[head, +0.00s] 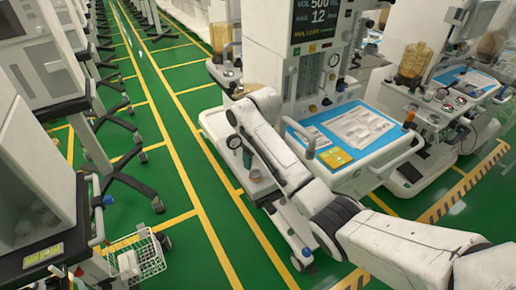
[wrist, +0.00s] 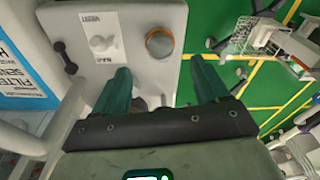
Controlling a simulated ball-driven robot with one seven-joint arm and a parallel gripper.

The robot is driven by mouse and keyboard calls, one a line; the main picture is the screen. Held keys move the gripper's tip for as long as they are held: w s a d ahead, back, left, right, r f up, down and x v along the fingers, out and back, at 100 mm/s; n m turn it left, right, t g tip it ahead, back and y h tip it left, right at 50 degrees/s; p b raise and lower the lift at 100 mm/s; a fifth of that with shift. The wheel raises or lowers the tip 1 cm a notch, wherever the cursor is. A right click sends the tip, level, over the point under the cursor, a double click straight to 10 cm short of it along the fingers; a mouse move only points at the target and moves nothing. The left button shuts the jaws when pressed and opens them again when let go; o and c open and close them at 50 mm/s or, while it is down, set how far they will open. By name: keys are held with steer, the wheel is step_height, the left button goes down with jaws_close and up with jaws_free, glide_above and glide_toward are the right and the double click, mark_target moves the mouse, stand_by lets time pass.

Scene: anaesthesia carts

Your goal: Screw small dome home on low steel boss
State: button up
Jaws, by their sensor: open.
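My gripper (wrist: 163,88) is open, with its two green fingers spread over a pale grey machine panel (wrist: 215,15) in the wrist view. A round port with a copper-coloured rim (wrist: 160,42) sits on the panel beyond the fingertips, apart from them. I cannot tell whether it is the low steel boss. The patch between the fingers is partly hidden by the gripper body, and a pale rounded shape there is too unclear to name. I cannot make out the small dome in either view. In the head view my arm covers much of the panel's surroundings.
A white selector knob (wrist: 103,43) and a dark knob (wrist: 66,58) stand on the panel. The blue-edged worktop (head: 300,135) lies beside my arm. A wire basket (head: 140,258) hangs at lower left. Green floor (head: 185,140) between the cart rows is clear.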

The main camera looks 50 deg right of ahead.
mark_target(255, 170)
steer(key=shift+w+f, duration=0.2)
steer(key=shift+f, duration=1.4)
steer(key=shift+w+f, duration=0.15)
steer(key=shift+f, duration=1.4)
steer(key=shift+c, duration=0.3)
steer(key=c, duration=1.2)
steer(key=m, duration=0.4)
steer(key=shift+a+m+h, duration=0.1)
steer(key=shift+m+h, duration=0.2)
steer(key=m, duration=0.4)
steer(key=shift+m+g+h, duration=0.3)
steer(key=m, duration=0.4)
steer(key=shift+w+m, duration=0.1)
steer(key=shift+m, duration=0.2)
steer(key=m+g, duration=0.1)
steer(key=m, duration=0.3)
steer(key=shift+m, duration=0.3)
steer(key=o, duration=0.7)
steer(key=shift+m, duration=0.3)
steer(key=o, duration=0.5)
